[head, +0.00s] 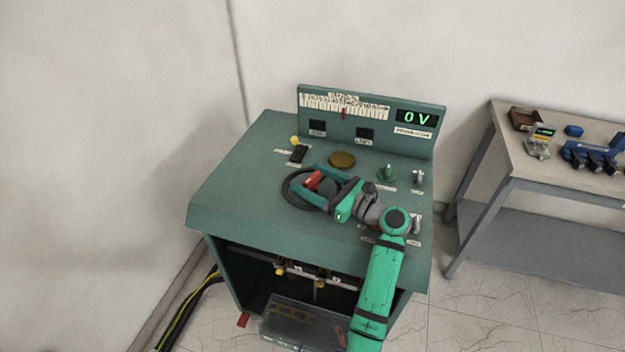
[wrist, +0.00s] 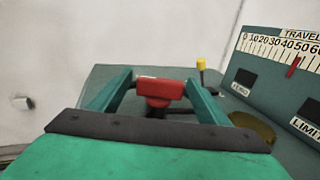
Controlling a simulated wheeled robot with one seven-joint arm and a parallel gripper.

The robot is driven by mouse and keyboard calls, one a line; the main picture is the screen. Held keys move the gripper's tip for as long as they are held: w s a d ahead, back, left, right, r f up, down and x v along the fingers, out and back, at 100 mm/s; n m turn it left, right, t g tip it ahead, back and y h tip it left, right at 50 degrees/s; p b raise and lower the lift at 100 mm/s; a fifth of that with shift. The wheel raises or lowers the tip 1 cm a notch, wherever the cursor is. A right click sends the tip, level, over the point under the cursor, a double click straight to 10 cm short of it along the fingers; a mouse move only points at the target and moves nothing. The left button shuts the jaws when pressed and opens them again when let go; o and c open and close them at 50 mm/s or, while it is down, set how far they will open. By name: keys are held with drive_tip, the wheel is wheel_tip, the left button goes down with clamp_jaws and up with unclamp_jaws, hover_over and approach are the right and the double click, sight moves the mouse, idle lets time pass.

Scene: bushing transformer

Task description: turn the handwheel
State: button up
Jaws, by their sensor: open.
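The handwheel (head: 286,191) is a dark ring lying on the sloping top of the green console, left of my arm in the head view. A red grip (head: 313,180) sits at the wheel; in the wrist view the red grip (wrist: 158,89) stands on a short dark red stem. My gripper (head: 311,183) is open and reaches over the wheel from the right. In the wrist view its two green fingers (wrist: 158,80) stand on either side of the red grip, with gaps visible. Part of the wheel is hidden under my gripper.
The console's back panel has a travel scale (head: 345,105) with a red pointer near 50 and a display (head: 415,117) reading 0 V. A yellow-tipped lever (head: 297,150), a brass disc (head: 342,159) and a green knob (head: 387,173) stand nearby. A workbench (head: 560,160) is at right.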

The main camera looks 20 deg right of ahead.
drive_tip(key=v, duration=1)
drive_tip(key=shift+s+d, duration=0.25)
drive_tip(key=shift+s, duration=0.1)
